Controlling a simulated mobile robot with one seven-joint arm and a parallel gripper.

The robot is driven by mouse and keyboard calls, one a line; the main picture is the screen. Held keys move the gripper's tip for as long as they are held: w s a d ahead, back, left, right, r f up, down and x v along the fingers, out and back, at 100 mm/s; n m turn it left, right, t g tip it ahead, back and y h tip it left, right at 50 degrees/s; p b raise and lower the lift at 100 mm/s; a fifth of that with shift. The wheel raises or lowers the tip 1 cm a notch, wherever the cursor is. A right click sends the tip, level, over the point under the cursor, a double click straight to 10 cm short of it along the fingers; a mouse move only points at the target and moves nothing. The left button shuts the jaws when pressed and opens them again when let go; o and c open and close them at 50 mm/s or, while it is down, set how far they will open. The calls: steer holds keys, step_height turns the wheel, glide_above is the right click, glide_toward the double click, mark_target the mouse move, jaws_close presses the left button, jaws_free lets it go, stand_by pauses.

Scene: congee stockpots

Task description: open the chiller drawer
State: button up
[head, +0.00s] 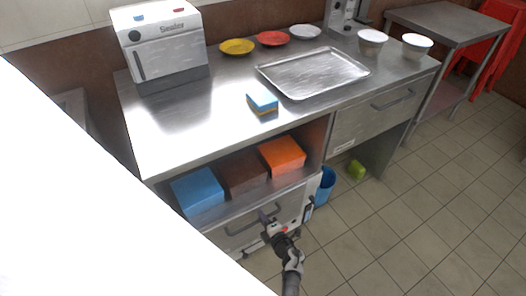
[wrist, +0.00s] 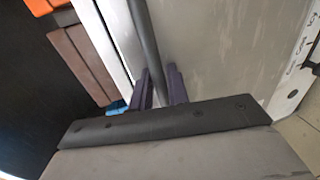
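A grey metal drawer (head: 262,225) with a bar handle (head: 240,228) sits low under the left part of the counter; I take it as the chiller drawer. My gripper (head: 268,217) is at the right part of this handle. In the wrist view the dark handle bar (wrist: 146,38) runs down between the two dark fingers of my gripper (wrist: 160,88), which close in on both its sides. The drawer front (wrist: 225,50) fills the right of that view. I cannot tell whether the drawer stands slightly out.
Blue (head: 198,192), brown (head: 243,174) and orange (head: 284,155) boxes lie on the shelf above the drawer. A second drawer (head: 375,112) is at upper right. A blue bin (head: 325,186) stands right of the cabinet. The tiled floor (head: 400,220) in front is clear.

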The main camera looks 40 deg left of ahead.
jaws_close()
